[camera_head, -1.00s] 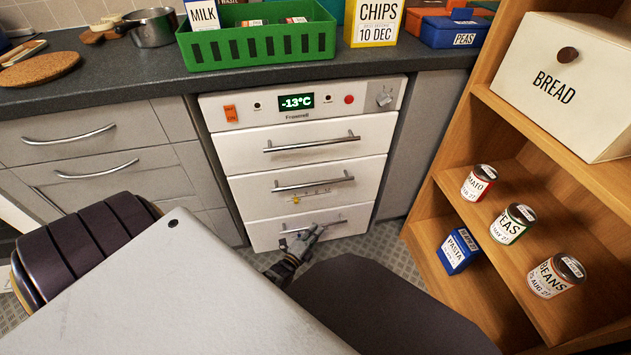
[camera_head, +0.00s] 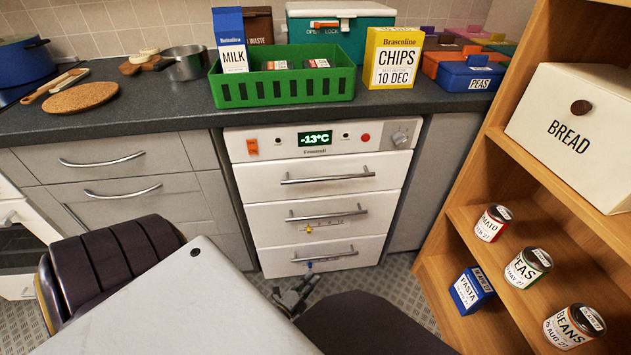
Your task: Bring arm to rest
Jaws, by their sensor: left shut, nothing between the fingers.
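My left gripper (camera_head: 299,293) shows low in the middle of the head view, in front of the freezer's bottom drawer (camera_head: 328,256) and just below its handle. Its dark fingers are together with nothing between them. It appears apart from the handle, though the gap is hard to judge. Part of my left arm is hidden behind my own grey body panel. My right gripper is not in the picture. The white freezer (camera_head: 240,190) has three drawers, all closed, and its display reads -13°C.
A wooden shelf (camera_head: 480,190) stands on the right with a bread box (camera_head: 575,130), several cans and a pasta box (camera_head: 472,290). The dark counter (camera_head: 120,115) above holds a green crate (camera_head: 285,92), a chips box (camera_head: 392,57) and a pot. Tiled floor is open before the freezer.

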